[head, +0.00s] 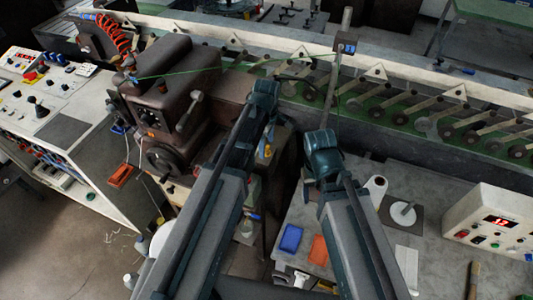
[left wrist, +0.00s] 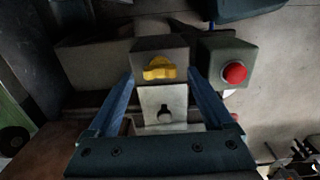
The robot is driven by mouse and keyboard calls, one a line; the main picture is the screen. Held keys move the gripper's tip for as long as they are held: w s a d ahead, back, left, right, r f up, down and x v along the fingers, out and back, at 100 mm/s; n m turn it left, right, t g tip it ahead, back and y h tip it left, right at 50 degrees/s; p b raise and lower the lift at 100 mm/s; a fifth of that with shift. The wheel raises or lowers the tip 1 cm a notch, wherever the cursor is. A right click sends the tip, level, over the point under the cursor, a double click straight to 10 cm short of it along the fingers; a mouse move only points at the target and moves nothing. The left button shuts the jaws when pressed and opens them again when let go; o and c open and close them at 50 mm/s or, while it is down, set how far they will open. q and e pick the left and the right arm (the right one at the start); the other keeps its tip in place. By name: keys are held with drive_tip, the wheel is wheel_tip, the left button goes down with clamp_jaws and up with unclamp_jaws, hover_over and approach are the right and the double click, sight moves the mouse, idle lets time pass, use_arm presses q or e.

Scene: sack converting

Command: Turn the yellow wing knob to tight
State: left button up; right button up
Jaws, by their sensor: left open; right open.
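The yellow wing knob (left wrist: 159,68) sits on the face of a dark box in the left wrist view, its wing lying nearly level across the picture. My left gripper (left wrist: 160,76) is open, with one blue finger on each side of the knob. I see gaps between the fingers and the knob; how far the tips are from the box face I cannot tell. No tight or loose marking is readable.
A red push button (left wrist: 235,73) on a grey box stands close right of the knob. A pale plate with a dark stud (left wrist: 165,113) lies just below it. In the head view, a grey bench holds blue (head: 291,238) and orange (head: 319,250) trays and a control box (head: 492,225).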

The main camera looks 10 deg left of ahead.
use_arm(q)
drive_tip(key=shift+f+b, duration=0.4)
drive_tip(key=shift+f, duration=0.4)
use_arm(e)
drive_tip(key=shift+f, duration=0.8)
use_arm(q)
clamp_jaws()
